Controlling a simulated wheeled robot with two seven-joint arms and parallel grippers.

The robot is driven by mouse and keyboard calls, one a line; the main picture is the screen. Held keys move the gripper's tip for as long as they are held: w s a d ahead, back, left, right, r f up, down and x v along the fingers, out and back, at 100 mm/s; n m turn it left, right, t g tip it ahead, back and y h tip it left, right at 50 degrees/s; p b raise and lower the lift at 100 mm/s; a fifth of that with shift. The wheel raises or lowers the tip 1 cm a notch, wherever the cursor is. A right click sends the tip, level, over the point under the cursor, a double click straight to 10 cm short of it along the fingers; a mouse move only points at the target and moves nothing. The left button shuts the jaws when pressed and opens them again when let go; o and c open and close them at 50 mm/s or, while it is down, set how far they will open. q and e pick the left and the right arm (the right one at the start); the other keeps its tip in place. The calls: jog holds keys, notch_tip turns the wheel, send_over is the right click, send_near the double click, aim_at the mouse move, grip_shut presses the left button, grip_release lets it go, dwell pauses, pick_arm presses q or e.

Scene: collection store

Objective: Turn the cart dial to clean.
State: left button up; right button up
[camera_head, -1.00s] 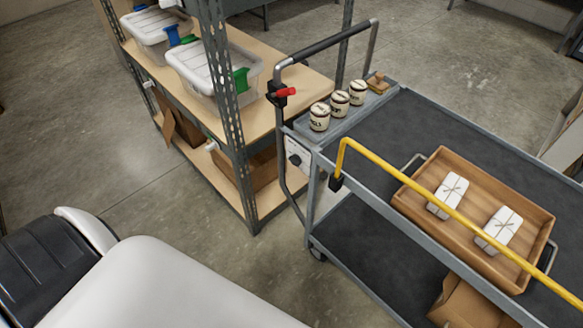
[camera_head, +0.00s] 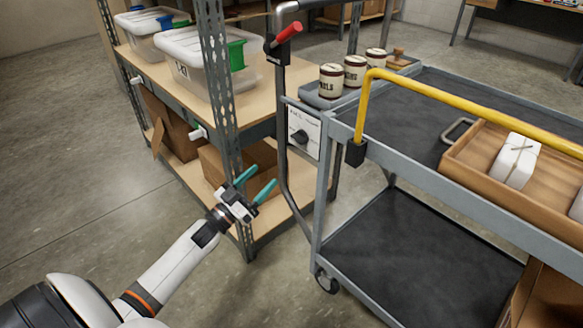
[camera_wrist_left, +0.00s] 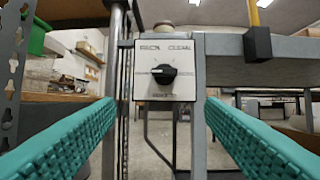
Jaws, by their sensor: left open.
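The cart dial is a black knob (camera_head: 299,137) on a white plate (camera_head: 312,125) at the near left end of the grey cart (camera_head: 345,120). In the left wrist view the knob (camera_wrist_left: 164,74) sits in the middle of its plate (camera_wrist_left: 182,90). A label at the plate's top right seems to read CLEAN; other labels at top left and bottom are blurred. A pale mark shows on the knob's left side, but its exact setting is hard to tell. My left gripper (camera_head: 266,175) is open and empty, its teal fingers apart, short of the dial and below it in the head view.
A dark upright handle tube with a red lever (camera_head: 288,34) stands just left of the dial. A yellow rail (camera_head: 362,105) rises to its right. A shelf rack post (camera_head: 216,90) stands close behind my left gripper. Several jars and a wooden tray (camera_head: 465,165) are on the cart.

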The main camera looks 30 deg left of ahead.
pick_arm(q)
jog(key=r, duration=0.1)
send_near(296, 141)
jog(key=w, duration=0.2)
jog(key=shift+m+h, duration=0.3)
jog(key=shift+h, duration=0.1)
jog(key=b+x, duration=0.1)
jog(key=x, duration=0.4)
jog(key=shift+w+d+r, duration=0.15)
jog(key=shift+w+r, duration=0.1)
jog(key=shift+r, duration=0.1)
jog(key=shift+w+d+r, duration=0.1)
jog(key=shift+w+r, duration=0.05)
jog(key=shift+w, duration=0.25)
pick_arm(e)
jog(key=shift+w+a+r+t, duration=0.2)
jog(key=shift+w+t, duration=0.25)
jog(key=shift+w, duration=0.15)
jog(key=shift+w+a+r+t, duration=0.1)
jog(key=shift+w+a+t, duration=0.05)
jog(key=shift+w+t, duration=0.35)
pick_arm(q)
jog(key=c, duration=1)
